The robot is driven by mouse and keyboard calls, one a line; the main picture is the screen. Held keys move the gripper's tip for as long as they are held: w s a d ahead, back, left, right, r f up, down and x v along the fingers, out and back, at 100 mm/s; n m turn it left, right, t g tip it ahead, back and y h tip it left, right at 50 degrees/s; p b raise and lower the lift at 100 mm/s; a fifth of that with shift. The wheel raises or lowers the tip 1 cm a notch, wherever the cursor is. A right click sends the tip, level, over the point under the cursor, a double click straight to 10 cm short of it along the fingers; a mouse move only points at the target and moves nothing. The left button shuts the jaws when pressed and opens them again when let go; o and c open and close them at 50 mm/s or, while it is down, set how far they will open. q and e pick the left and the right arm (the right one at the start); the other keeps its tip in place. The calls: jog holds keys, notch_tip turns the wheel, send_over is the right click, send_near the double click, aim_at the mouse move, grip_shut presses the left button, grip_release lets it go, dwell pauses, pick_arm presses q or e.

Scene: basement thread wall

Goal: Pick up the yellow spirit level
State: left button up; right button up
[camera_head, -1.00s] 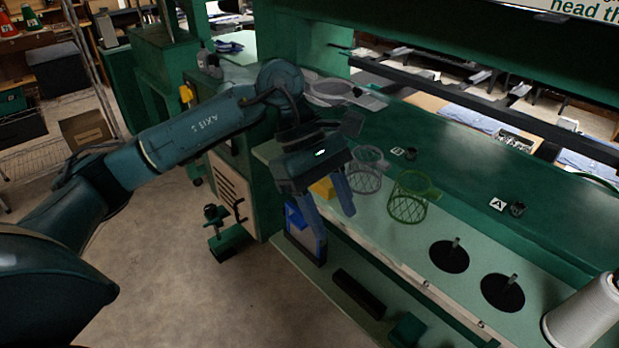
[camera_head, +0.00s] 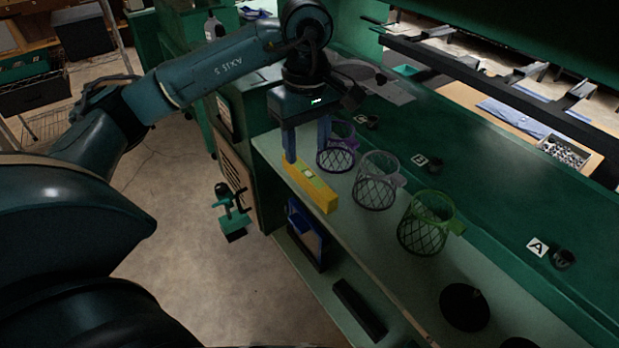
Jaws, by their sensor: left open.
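The yellow spirit level (camera_head: 311,184) lies on the pale green worktop (camera_head: 343,222), near its front edge and left end. A small pale patch shows on its top. My left gripper (camera_head: 306,160) is open and points down over the level's far end. Its two fingers are apart, with the level's far end around and below the fingertips. I cannot tell whether the fingers touch it. My right gripper is not in view.
A grey basket (camera_head: 377,180) and a green basket (camera_head: 428,222) stand to the right. A lower shelf holds a blue bin (camera_head: 305,230) and a dark bar (camera_head: 360,308).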

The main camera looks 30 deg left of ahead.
aim_at(309, 174)
pick_arm(q)
jog(key=f, duration=0.3)
jog(key=f+p, duration=0.1)
jog(key=f, duration=0.3)
jog(key=shift+s+d+f, duration=0.15)
jog(key=shift+d, duration=0.05)
jog(key=shift+c, duration=0.2)
grip_shut()
